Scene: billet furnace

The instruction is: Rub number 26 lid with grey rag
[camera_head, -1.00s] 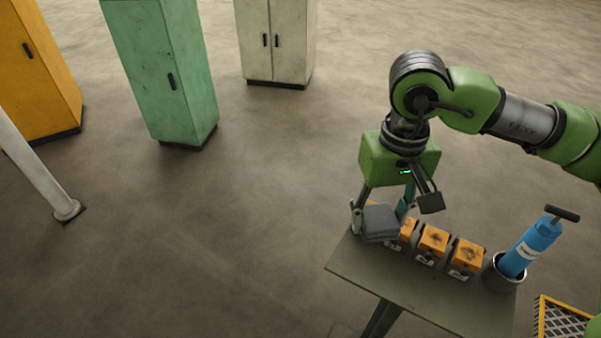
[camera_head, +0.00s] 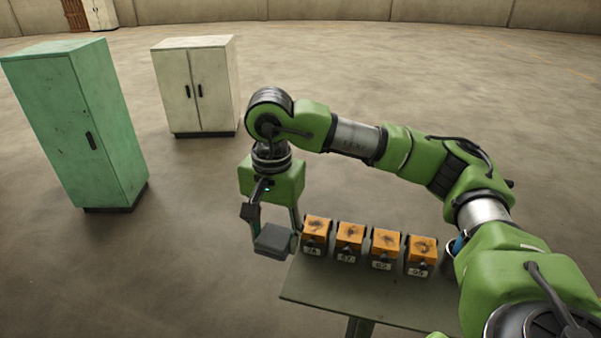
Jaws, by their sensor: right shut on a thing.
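My right gripper (camera_head: 274,233) is shut on a grey, flat, block-like rag (camera_head: 273,242). It holds the rag just left of a row of several small boxes with orange lids, near the table's left end. The leftmost lid (camera_head: 317,228) bears dark smudges; its box label is too small to read surely. The lids beside it (camera_head: 350,233), (camera_head: 386,240) and at the right end (camera_head: 422,247) are also smudged, and their numbers are hard to read. I cannot tell which is number 26. My left gripper is not in view.
The boxes stand on a grey-green table (camera_head: 330,290) with bare surface in front. A mostly hidden blue item (camera_head: 457,245) is behind my right arm. A green cabinet (camera_head: 85,130) and a white cabinet (camera_head: 200,85) stand farther back. The floor at left is clear.

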